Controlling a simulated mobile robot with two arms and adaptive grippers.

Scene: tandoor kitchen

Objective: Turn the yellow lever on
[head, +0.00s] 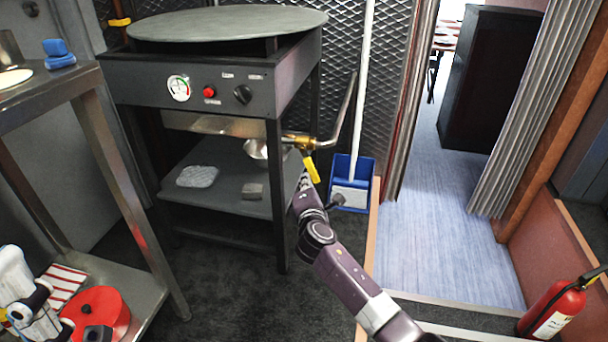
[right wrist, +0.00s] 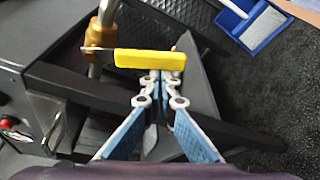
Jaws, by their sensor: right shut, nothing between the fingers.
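The yellow lever (head: 311,168) is on a brass valve (head: 294,138) at the right side of the black griddle stand. In the head view the lever hangs down from the valve. In the right wrist view the yellow lever (right wrist: 150,59) lies across the picture, to the right of the brass valve (right wrist: 97,50) on a metal pipe. In the head view the right gripper (head: 304,184) is just below the lever.
The griddle stand (head: 226,92) has a gauge, a red button and a black knob. Its lower shelf (head: 236,172) holds a few small items. A blue dustpan (head: 350,182) stands behind my right arm. A metal table (head: 50,95) is at left, a fire extinguisher (head: 556,306) at lower right.

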